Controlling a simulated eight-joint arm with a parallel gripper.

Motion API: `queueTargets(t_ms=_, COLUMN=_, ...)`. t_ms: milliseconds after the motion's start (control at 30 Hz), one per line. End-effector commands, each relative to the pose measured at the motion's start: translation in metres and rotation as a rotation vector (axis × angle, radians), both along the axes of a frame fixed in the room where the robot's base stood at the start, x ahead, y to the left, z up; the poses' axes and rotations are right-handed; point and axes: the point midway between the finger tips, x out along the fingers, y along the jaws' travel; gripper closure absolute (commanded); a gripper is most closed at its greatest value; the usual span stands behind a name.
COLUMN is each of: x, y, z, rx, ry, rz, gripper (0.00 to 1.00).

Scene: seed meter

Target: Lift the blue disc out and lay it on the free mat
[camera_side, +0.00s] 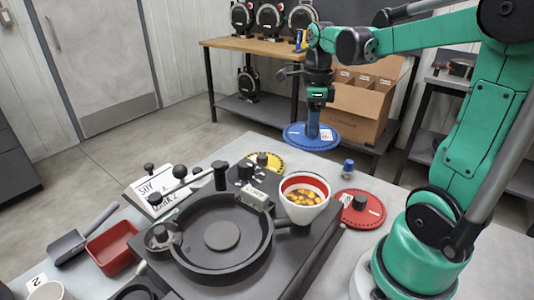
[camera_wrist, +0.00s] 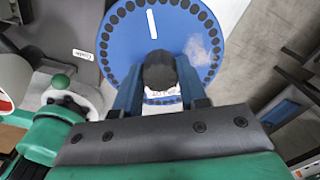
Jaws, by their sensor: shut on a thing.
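The blue disc (camera_side: 296,140) hangs level in the air near the table's back edge, with a ring of small holes along its rim. My gripper (camera_side: 314,122) is shut on its black centre knob (camera_wrist: 160,72). The wrist view shows the disc's face (camera_wrist: 125,35) with a white mark and a pale smudge; the jaws hide part of it. The round meter housing (camera_side: 262,262) stands open, with no disc in it and a bare hub in the middle. I cannot make out a free mat in either view.
A yellow disc (camera_side: 274,168) lies behind the housing and a red disc (camera_side: 374,213) to its right. A white cup of seeds (camera_side: 304,212) stands beside the housing. A small blue-topped piece (camera_side: 348,166), a lettered card (camera_side: 145,197), a red tray (camera_side: 108,262) and a scoop (camera_side: 68,247) are also out.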

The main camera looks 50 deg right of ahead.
Motion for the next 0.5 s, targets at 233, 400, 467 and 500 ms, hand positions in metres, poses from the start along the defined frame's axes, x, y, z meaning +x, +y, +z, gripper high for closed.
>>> queueTargets(t_ms=233, x=0.0, y=0.0, z=-0.046, rx=0.0, ry=0.0, rz=0.001, gripper=1.0)
queueTargets(t_ms=400, x=0.0, y=0.0, z=-0.06, rx=0.0, ry=0.0, rz=0.002, gripper=1.0)
queueTargets(t_ms=467, x=0.0, y=0.0, z=-0.064, rx=0.0, ry=0.0, rz=0.002, gripper=1.0)
queueTargets(t_ms=500, x=0.0, y=0.0, z=-0.067, rx=0.0, ry=0.0, rz=0.002, gripper=1.0)
